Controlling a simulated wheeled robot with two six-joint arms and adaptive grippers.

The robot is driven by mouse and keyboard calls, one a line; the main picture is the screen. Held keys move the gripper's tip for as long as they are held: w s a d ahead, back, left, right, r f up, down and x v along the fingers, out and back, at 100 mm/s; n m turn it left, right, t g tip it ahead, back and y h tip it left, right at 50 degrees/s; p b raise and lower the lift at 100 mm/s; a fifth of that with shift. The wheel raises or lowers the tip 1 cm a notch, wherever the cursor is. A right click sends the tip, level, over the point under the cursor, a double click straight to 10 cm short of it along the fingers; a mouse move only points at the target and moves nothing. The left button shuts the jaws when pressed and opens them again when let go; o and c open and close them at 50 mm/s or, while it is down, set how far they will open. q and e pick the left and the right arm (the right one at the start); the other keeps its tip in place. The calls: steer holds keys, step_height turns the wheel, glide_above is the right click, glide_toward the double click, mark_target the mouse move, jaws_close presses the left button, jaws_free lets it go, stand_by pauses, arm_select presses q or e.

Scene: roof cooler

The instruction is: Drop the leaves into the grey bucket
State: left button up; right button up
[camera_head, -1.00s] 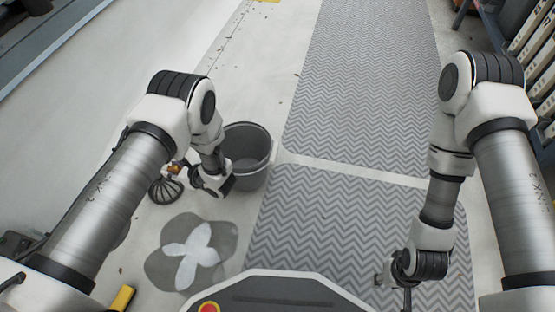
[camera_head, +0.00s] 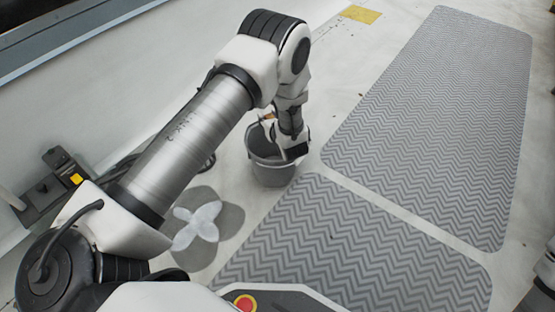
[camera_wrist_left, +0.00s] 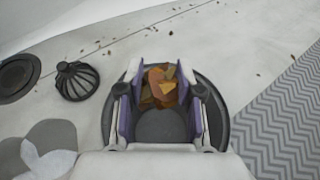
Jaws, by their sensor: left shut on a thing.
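The grey bucket (camera_head: 272,176) stands upright on the pale floor beside the patterned mat. My left gripper (camera_head: 270,126) is over the bucket's mouth, with its arm reaching in from the left. In the left wrist view its purple-lined fingers (camera_wrist_left: 158,100) are shut on a clump of orange, brown and yellowish leaves (camera_wrist_left: 160,86). The bucket's dark rim (camera_wrist_left: 222,118) shows around and below the fingers, and its inside between them looks empty. The wrist hides part of the bucket in the head view. My right gripper is out of view.
Grey zigzag mats (camera_head: 345,245) lie right of the bucket. A dark domed grate (camera_wrist_left: 77,80) and a round floor opening (camera_wrist_left: 18,75) lie left of it. A white cross-shaped patch (camera_head: 197,222) on dark grey lies in front. Small debris dots the floor.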

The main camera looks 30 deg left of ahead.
arm_select(q)
steer(key=shift+f, duration=0.55)
steer(key=shift+r, duration=0.1)
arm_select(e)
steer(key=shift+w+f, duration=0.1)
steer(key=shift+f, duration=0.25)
arm_select(q)
steer(key=o, duration=0.9)
steer(key=shift+o, duration=0.2)
steer(key=v, duration=1.2)
